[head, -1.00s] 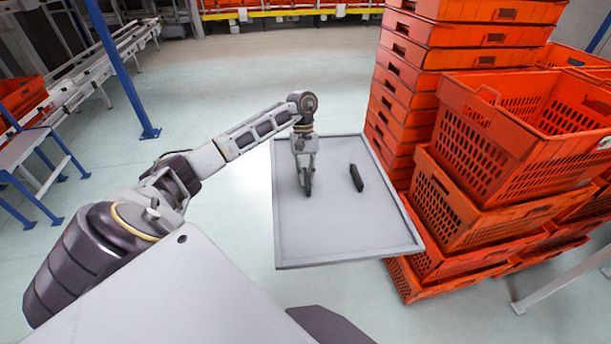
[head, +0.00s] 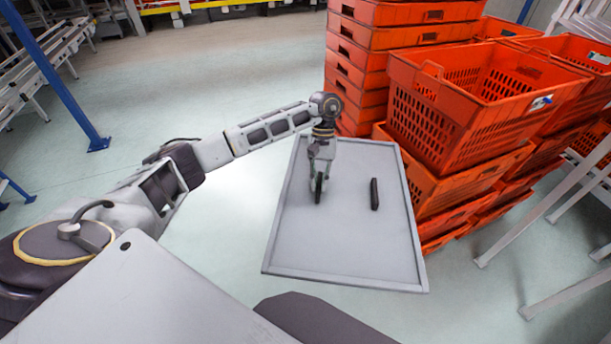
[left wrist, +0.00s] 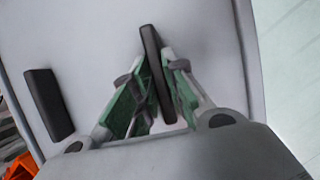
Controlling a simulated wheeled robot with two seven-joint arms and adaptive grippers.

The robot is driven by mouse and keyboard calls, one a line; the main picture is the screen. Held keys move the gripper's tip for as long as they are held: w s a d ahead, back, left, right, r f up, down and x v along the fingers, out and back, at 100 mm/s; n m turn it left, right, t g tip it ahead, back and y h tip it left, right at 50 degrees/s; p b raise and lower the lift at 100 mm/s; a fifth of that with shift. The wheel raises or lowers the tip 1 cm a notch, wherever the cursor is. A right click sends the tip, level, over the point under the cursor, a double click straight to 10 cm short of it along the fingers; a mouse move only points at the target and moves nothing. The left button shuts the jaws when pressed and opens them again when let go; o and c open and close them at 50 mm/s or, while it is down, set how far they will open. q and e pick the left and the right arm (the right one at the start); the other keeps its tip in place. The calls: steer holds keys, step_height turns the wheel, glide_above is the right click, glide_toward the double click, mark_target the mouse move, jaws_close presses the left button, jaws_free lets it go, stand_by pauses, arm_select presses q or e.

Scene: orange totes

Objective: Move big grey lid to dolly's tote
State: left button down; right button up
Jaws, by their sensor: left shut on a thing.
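The big grey lid (head: 345,240) is a flat rectangular panel with a raised rim and two dark handles. It is held up in front of me, beside the orange totes, and its grey surface fills most of the left wrist view (left wrist: 205,60). My left gripper (head: 318,190) is shut on the left dark handle, which shows between its green-padded fingers (left wrist: 158,85) in the left wrist view. The other dark handle (head: 374,194) is free, to the right of the gripper. My right gripper is not in view.
Stacks of orange totes (head: 455,100) stand close behind and right of the lid, with an open tote on top. Pale metal frame legs (head: 540,220) stand at the right. A blue post (head: 60,80) and conveyor frames are at the left. The floor between is clear.

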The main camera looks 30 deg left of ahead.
mark_target(326, 195)
arm_select(q)
steer(key=d+m, duration=0.1)
steer(key=d, duration=0.1)
steer(key=d+m, duration=0.1)
steer(key=d, duration=0.1)
steer(key=shift+d+y, duration=0.15)
steer(key=shift+y, duration=0.25)
steer(key=shift+d+f+m, duration=0.15)
steer(key=shift+d+m, duration=0.25)
steer(key=shift+d+f+m+y, duration=0.1)
steer(key=shift+d+m+y, duration=0.05)
steer(key=shift+m+y, duration=0.2)
steer(key=shift+a+m, duration=0.35)
steer(key=shift+a, duration=0.05)
steer(key=shift+w+a, duration=0.25)
steer(key=shift+a, duration=0.5)
steer(key=shift+r+p, duration=2.8)
steer(key=shift+p, duration=0.05)
steer(key=shift+r+p, duration=0.35)
steer(key=shift+p, duration=0.1)
steer(key=shift+d, duration=0.1)
